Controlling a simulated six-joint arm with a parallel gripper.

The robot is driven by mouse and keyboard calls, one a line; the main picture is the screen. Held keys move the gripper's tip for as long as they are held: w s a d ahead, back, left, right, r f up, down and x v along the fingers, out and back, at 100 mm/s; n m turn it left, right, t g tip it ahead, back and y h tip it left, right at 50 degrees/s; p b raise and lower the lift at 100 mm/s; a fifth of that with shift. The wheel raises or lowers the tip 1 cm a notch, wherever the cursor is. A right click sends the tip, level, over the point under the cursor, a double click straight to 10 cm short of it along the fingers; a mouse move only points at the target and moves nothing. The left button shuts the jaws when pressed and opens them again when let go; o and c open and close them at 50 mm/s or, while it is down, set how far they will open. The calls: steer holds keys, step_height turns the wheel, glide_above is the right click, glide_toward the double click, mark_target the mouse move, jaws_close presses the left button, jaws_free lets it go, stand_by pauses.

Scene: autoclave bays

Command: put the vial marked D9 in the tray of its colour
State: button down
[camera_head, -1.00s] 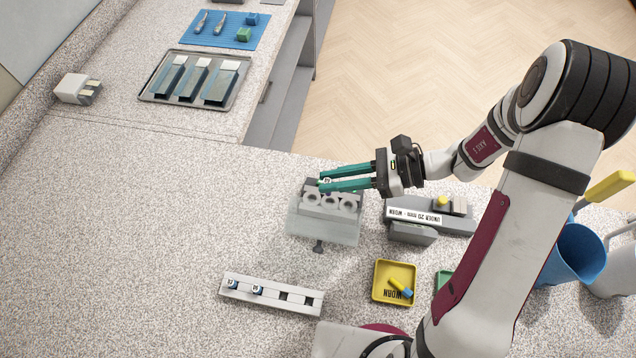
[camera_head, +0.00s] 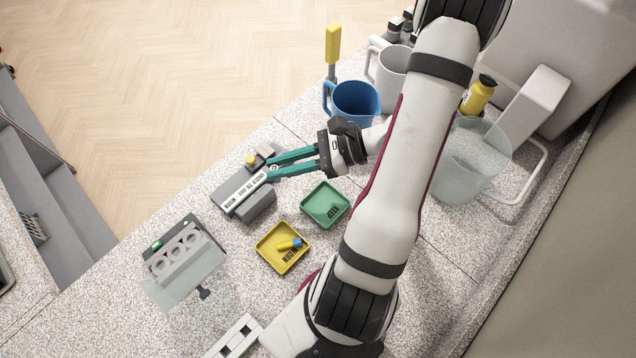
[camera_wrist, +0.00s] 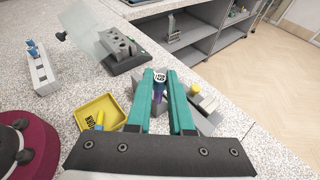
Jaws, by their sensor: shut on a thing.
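My gripper (camera_head: 270,168) has teal fingers and is shut on a vial (camera_wrist: 158,93) with a white, dark-marked cap and a purplish body. The cap marking is too small to read for certain. In the wrist view the vial is between the fingertips of my gripper (camera_wrist: 160,75), above or beside the grey gauge block (camera_head: 256,205); I cannot tell if they touch. The block's label read "UNDER 20 mm - WORN" earlier. A yellow tray (camera_head: 263,245) holds a yellow vial with a blue end (camera_head: 290,244). A green tray (camera_head: 309,207) has dark lettering and no vial visible.
A grey stand with three round holes (camera_head: 178,252) and a clear shield stands at left. A white rack (camera_head: 236,338) is at the bottom edge; the wrist view shows blue-topped items in it (camera_wrist: 33,48). A blue mug (camera_head: 355,100) and clear beaker (camera_head: 470,160) stand rightward.

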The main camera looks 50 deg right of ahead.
steer(key=shift+s+d+f+m+t+h, duration=0.85)
steer(key=shift+s+d+f+m+h, duration=0.2)
steer(key=shift+s+f+m+h, duration=0.35)
steer(key=shift+s+d+f+m+t+h, duration=0.8)
steer(key=shift+s+d+f+m+h, duration=0.2)
steer(key=shift+s+f+m+h, duration=0.4)
steer(key=shift+s+d+f+m+t+h, duration=0.85)
steer(key=shift+s+d+f+m+h, duration=0.3)
steer(key=shift+s+f+h, duration=0.35)
steer(key=shift+s+a, duration=0.1)
steer(key=c, duration=0.8)
jaws_free()
